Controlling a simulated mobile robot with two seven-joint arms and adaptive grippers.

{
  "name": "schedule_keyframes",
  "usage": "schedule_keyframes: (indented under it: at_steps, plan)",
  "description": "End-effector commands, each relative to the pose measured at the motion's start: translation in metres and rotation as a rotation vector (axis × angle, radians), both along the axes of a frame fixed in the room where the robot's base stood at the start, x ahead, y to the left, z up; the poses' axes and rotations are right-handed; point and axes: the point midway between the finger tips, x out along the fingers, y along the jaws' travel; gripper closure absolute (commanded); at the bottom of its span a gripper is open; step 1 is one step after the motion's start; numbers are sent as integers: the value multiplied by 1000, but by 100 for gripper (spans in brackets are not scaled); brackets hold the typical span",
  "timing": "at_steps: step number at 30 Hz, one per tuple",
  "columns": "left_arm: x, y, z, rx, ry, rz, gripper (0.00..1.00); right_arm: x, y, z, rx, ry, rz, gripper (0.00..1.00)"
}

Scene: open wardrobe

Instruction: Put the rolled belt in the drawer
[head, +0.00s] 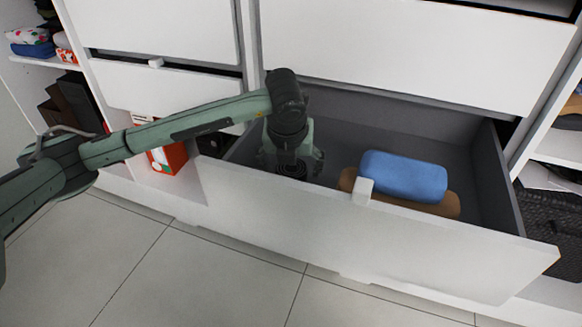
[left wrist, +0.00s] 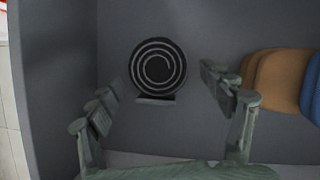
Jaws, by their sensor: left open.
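The rolled belt (left wrist: 158,66) is a black coil with a pale spiral edge, seen from above in the left wrist view. It appears to lie flat on the grey floor of the open drawer (head: 350,215), near the drawer's left end. My left gripper (head: 290,165) points down into the drawer over this spot and mostly hides the belt in the head view. In the left wrist view its fingers (left wrist: 160,90) are spread apart, one on each side of the belt, with visible gaps and nothing held. My right gripper is not in view.
A blue folded item (head: 403,177) rests on a brown one (head: 445,205) in the drawer, right of my left gripper. The drawer's white front with its handle (head: 362,191) stands before them. Bare drawer floor lies behind. Closed drawers are above.

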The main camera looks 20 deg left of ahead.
Motion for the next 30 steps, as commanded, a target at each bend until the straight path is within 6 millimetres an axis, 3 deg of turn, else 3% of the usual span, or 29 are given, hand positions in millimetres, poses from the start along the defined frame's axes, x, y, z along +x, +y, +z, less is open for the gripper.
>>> schedule_keyframes:
  at_steps: [9,15,21,30]
  plan:
    - [-24,-6,62,0,-5,-3,20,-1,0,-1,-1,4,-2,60]
    - [-36,-9,92,-1,-3,-2,20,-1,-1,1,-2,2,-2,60]
    - [-42,-9,103,1,0,0,20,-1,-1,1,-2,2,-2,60]
    - [-42,-9,104,1,0,0,20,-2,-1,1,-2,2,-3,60]
